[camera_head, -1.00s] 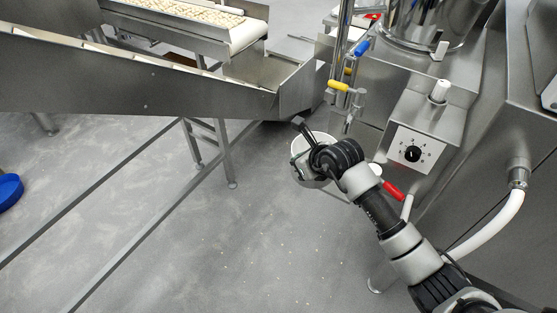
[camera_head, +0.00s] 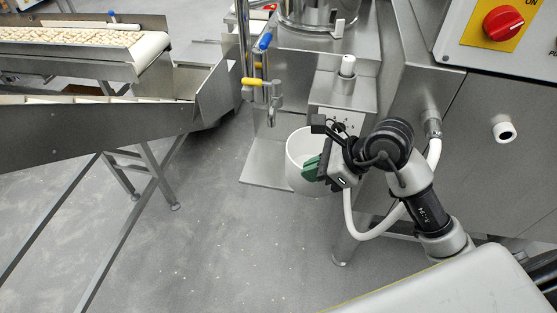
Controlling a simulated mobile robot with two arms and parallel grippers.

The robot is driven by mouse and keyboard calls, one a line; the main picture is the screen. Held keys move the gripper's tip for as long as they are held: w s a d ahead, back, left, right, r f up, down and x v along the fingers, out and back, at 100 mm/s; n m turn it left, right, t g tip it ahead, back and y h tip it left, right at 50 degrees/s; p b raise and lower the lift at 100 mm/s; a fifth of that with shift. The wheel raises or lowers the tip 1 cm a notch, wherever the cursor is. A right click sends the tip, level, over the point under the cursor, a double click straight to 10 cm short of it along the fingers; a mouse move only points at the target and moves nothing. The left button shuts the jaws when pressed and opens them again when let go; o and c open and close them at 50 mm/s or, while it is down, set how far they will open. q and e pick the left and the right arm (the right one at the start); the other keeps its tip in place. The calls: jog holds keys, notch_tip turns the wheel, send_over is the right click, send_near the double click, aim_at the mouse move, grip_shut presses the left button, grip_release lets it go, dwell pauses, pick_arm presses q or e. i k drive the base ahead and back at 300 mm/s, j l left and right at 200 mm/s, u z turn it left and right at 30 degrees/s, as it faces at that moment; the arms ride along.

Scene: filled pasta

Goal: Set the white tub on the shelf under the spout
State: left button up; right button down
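The white tub (camera_head: 297,167) is upright in the head view, just right of and below the spout (camera_head: 271,117). The metal shelf (camera_head: 262,168) shows to the left of the tub, and the tub overlaps its right part. I cannot tell whether the tub's base touches the shelf. My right gripper (camera_head: 316,166), with green finger pads, is at the tub's right side and appears shut on its wall. The arm hides part of the tub's right side. My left gripper is not in view.
A control box (camera_head: 337,95) with a white knob stands behind the tub. Yellow (camera_head: 252,82) and blue handles sit on the pipework above the spout. A white hose (camera_head: 372,231) loops below my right arm. A conveyor (camera_head: 75,40) runs at the left. The floor in front is open.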

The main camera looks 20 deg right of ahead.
aim_at(273, 162)
jog(key=i+j+z, duration=0.2)
jog(key=z, duration=0.15)
jog(key=i+j+z, duration=0.1)
jog(key=j+z, duration=0.2)
jog(key=j, duration=0.2)
jog(key=i+j+z, duration=0.1)
jog(key=j+z, duration=0.25)
